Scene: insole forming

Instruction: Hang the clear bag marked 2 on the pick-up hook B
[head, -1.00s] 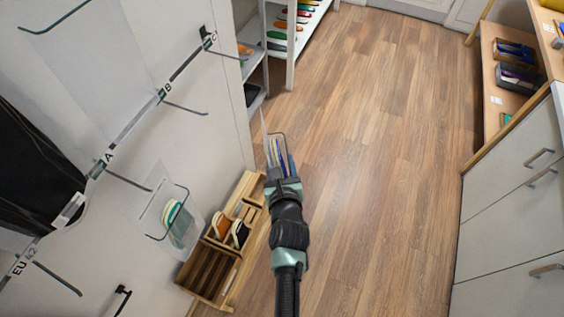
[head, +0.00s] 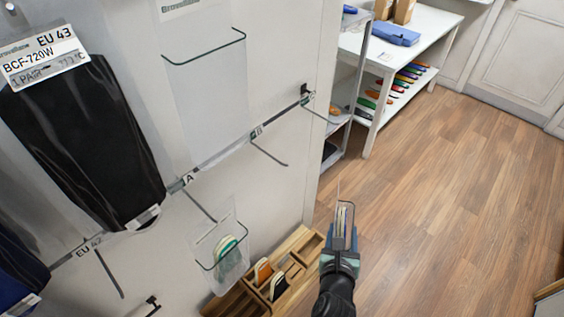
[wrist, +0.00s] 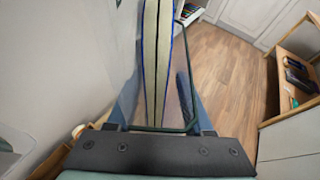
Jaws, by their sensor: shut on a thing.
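My gripper (head: 340,250) is shut on a clear bag (head: 345,218), held upright in front of the wall's right end. The wrist view shows its flat, pale insoles with blue edges (wrist: 150,60) and a dark wire loop (wrist: 178,125) between my fingers. No number on the bag is readable. Hook B (head: 270,153) is a bare dark rod out from the wall rail, beside its B label (head: 256,133). It is up and left of my gripper in the head view, apart from the bag. I cannot make out hook B in the wrist view.
Hook A (head: 201,206) is to the left of B and hook C (head: 322,118) to the right. A clear bag with green and white insoles (head: 228,252) hangs low near A. A wooden organiser (head: 302,246) stands below. Open floor (head: 450,190) lies right.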

